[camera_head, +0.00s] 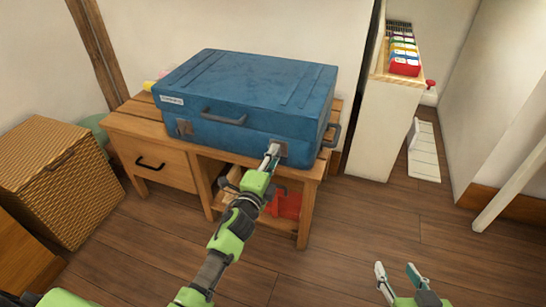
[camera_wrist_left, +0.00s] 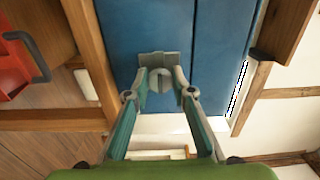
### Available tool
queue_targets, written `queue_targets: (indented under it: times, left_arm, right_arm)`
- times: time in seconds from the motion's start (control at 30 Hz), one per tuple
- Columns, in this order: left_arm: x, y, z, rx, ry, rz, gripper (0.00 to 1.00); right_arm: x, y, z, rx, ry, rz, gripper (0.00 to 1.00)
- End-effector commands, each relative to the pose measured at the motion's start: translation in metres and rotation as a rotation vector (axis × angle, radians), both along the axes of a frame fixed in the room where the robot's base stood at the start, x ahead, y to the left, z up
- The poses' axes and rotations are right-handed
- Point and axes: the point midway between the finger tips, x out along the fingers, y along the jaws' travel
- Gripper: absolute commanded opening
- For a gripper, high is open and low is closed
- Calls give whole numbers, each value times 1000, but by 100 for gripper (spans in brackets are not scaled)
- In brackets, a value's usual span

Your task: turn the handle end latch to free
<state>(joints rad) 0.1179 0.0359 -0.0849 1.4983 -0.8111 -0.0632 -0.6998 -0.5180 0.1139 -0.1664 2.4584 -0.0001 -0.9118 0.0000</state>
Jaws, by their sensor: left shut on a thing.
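A closed blue suitcase (camera_head: 250,85) lies flat on a wooden table. Its front has a dark handle (camera_head: 222,116), a left metal latch (camera_head: 183,127) and a right metal latch (camera_head: 281,146). My left gripper (camera_head: 272,151) reaches to the right latch, and its fingertips partly hide it. In the left wrist view my left gripper (camera_wrist_left: 160,92) has its fingertips closed on the grey latch (camera_wrist_left: 158,59) against the blue case side. My right gripper (camera_head: 396,267) is open and empty, low at the right, away from the suitcase.
The wooden table (camera_head: 128,127) has a drawer at left and an open shelf with a red object (camera_head: 288,203). A wicker basket (camera_head: 50,180) stands left. A white cabinet (camera_head: 378,130) stands right. The floor in front is clear.

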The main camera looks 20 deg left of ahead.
Motion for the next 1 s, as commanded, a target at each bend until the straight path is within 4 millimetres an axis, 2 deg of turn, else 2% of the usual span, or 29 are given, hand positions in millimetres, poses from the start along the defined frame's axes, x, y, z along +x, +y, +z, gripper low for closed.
queue_targets:
  times: [0.03,0.07,0.1,0.4,0.53,0.67,1.0]
  left_arm:
    - [-1,0,-2,-2,4,1,28]
    - [-1,0,-2,-2,4,1,36]
    - [-1,0,-2,-1,4,1,39]
    - [-1,0,-1,0,1,0,39]
    - [-8,0,-1,1,2,0,39]
    - [-28,1,-2,0,3,-1,39]
    - [-94,3,-2,-1,4,0,39]
  right_arm:
    - [0,0,0,0,-1,0,40]
    - [0,0,0,0,-2,0,40]
    - [0,0,1,1,-3,0,40]
    - [0,2,2,2,-7,5,40]
    - [0,2,2,2,-6,5,40]
    - [0,2,1,1,-5,4,40]
    - [0,1,1,1,-3,2,40]
